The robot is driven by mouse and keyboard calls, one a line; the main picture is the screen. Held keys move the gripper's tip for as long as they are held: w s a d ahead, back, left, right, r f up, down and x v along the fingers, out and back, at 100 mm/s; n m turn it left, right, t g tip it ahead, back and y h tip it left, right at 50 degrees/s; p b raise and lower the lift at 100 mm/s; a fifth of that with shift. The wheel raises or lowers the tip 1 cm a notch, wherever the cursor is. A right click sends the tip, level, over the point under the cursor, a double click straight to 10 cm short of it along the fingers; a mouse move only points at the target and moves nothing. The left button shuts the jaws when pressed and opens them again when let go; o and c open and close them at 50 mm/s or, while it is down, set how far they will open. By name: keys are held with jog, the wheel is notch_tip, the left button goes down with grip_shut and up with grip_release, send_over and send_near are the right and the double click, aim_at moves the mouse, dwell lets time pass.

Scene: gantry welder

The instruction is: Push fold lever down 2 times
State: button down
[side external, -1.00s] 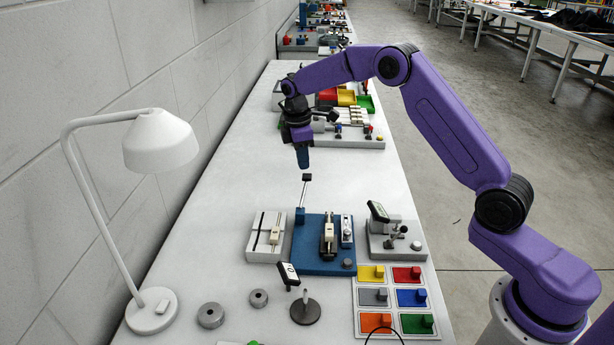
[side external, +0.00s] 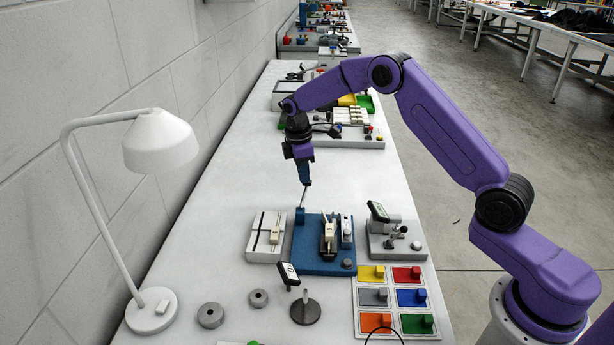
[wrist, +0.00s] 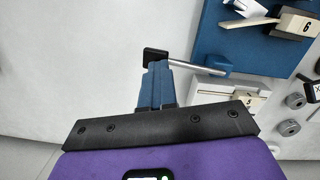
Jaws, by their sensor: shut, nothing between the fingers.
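The fold lever is a thin metal rod (side external: 303,196) with a black knob at its end, rising from a small blue block on the blue fixture (side external: 312,258). The wrist view shows its knob (wrist: 154,55) and its rod (wrist: 196,67) running right to the blue block. My gripper (side external: 306,182) is shut and empty, with its blue fingertips at the knob. In the side view they hide most of the knob and appear to touch it. A cream piece marked 6 (wrist: 299,25) on the fixture sits tilted.
A white slider unit (side external: 267,236) stands left of the fixture, and a grey unit with a small screen (side external: 395,238) stands right. Coloured buttons (side external: 392,298) and a white lamp (side external: 160,140) are nearer the camera. The table left of the lever is clear.

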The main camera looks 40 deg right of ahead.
jog(key=shift+f, duration=0.6)
jog(key=a, duration=0.1)
jog(key=w+a+r, duration=0.1)
jog(key=shift+w+a, duration=0.15)
jog(key=shift+a, duration=0.2)
notch_tip(320, 180, up, 17)
jog(key=a, duration=0.1)
jog(key=shift+w+a+r, duration=0.2)
jog(key=shift+w+a, duration=0.05)
jog(key=shift+w, duration=0.15)
dwell(0.5)
jog(key=s+d+f, duration=0.2)
jog(key=d+f, duration=0.1)
jog(key=f, duration=0.4)
jog(key=shift+d+f, duration=0.3)
jog(key=shift+f, duration=0.1)
